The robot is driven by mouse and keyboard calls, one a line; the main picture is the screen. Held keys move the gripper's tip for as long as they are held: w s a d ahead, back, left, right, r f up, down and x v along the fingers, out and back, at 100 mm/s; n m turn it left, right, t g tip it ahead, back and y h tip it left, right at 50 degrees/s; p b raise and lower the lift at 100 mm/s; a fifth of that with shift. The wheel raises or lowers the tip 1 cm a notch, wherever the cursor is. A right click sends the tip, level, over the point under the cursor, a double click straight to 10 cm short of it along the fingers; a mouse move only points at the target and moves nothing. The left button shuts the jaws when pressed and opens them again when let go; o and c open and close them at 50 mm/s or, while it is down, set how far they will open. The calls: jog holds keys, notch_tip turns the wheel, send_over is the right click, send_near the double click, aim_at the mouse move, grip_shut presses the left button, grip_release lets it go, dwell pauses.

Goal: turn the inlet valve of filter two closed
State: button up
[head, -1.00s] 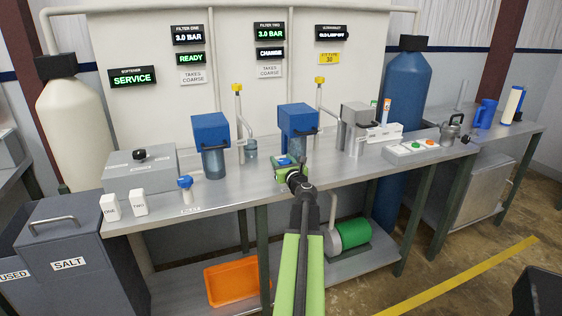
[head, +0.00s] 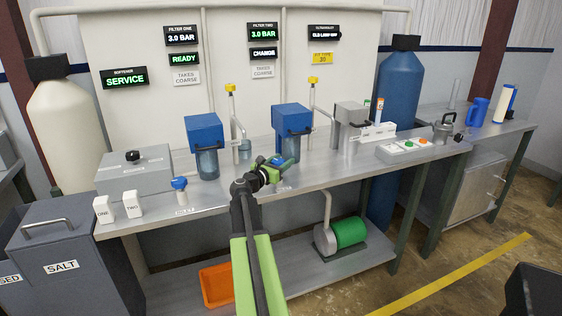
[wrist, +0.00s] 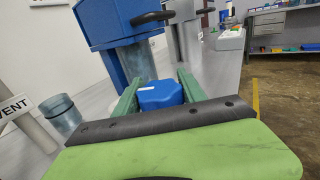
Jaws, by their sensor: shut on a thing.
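The blue knob of filter two's inlet valve (wrist: 160,95) sits between my two green fingers in the wrist view. My gripper (wrist: 158,92) is shut on it. In the head view my gripper (head: 280,163) is low in front of filter two (head: 292,120), just above the bench, and mostly hides the knob. Filter two has a blue head and a clear blue bowl; its blue head also shows in the wrist view (wrist: 115,22). The valve's stem is hidden.
Filter one (head: 206,132) stands to the left, with its own blue-topped valve (head: 180,184) on the bench. A button box (head: 405,150) and a grey housing (head: 350,113) stand right. Displays (head: 262,33) hang behind; filter two's lower one reads CHANGE.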

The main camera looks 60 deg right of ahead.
jog(key=m+g, duration=0.2)
jog(key=g, duration=0.1)
jog(key=m+g, duration=0.1)
jog(key=shift+s+d+g+y, duration=0.1)
jog(key=shift+s+g+y, duration=0.2)
jog(key=shift+y, duration=0.1)
jog(key=shift+s+m+g+y, duration=0.35)
jog(key=shift+m+g, duration=0.35)
jog(key=shift+g, duration=0.3)
jog(key=o, duration=1.4)
jog(key=shift+s, duration=0.1)
jog(key=shift+c, duration=0.2)
jog(key=v, duration=1.7)
jog(key=shift+w+a, duration=0.25)
jog(key=shift+w, duration=0.1)
jog(key=shift+s, duration=0.1)
